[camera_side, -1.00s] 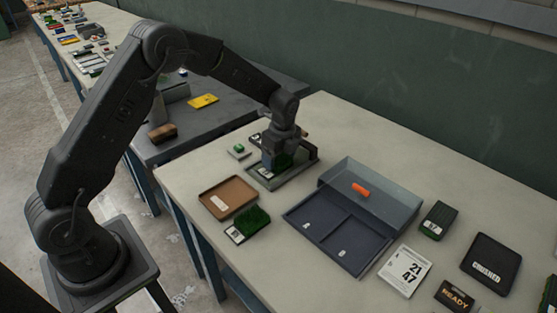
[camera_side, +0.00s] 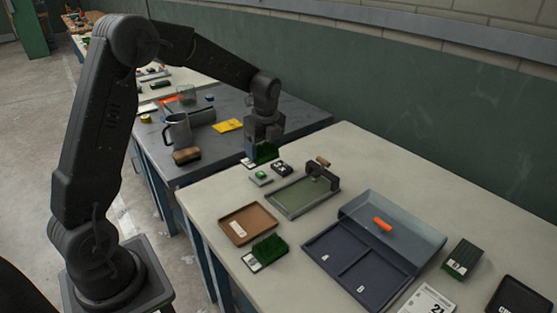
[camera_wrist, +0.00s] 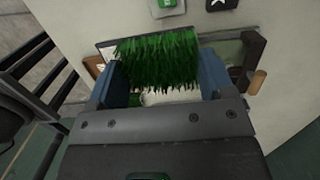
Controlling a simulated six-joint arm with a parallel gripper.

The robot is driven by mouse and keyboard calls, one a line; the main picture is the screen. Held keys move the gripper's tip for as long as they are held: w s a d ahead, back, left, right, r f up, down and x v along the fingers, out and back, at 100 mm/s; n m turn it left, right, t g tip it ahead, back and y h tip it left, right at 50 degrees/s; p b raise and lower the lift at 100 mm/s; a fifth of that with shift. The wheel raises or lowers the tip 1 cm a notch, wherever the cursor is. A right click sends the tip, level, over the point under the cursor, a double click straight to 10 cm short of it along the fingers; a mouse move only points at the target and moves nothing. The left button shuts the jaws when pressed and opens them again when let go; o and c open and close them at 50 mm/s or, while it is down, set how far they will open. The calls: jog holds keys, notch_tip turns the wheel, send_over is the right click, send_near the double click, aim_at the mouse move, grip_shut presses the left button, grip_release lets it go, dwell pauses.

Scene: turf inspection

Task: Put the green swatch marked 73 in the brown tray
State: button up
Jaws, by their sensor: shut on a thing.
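My gripper (camera_side: 262,146) is shut on a green turf swatch (camera_side: 267,153) and holds it near the far left edge of the pale table. In the wrist view the swatch's grass (camera_wrist: 158,62) shows between the blue jaws; I cannot read a number on it. The brown tray (camera_side: 234,236) lies nearer the camera, with only a white label visible in it. A second green swatch (camera_side: 270,247) with a white tag lies beside the tray; its marking is unreadable. A darker green swatch (camera_side: 464,256) lies at the right.
A grey-green flat fixture (camera_side: 300,197) with a dark clamp (camera_side: 322,172) stands empty between gripper and trays. A green-button block (camera_side: 261,177) and a black block (camera_side: 282,167) lie near the gripper. A blue divided tray (camera_side: 345,262) stands right of the brown tray.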

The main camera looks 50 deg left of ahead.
jog(key=s, duration=1.7)
send_over(252, 221)
notch_tip(252, 221, down, 6)
jog(key=shift+d+f, duration=0.15)
jog(key=shift+f, duration=2.05)
jog(key=o, duration=0.9)
jog(key=shift+f, duration=0.15)
jog(key=shift+o, duration=0.2)
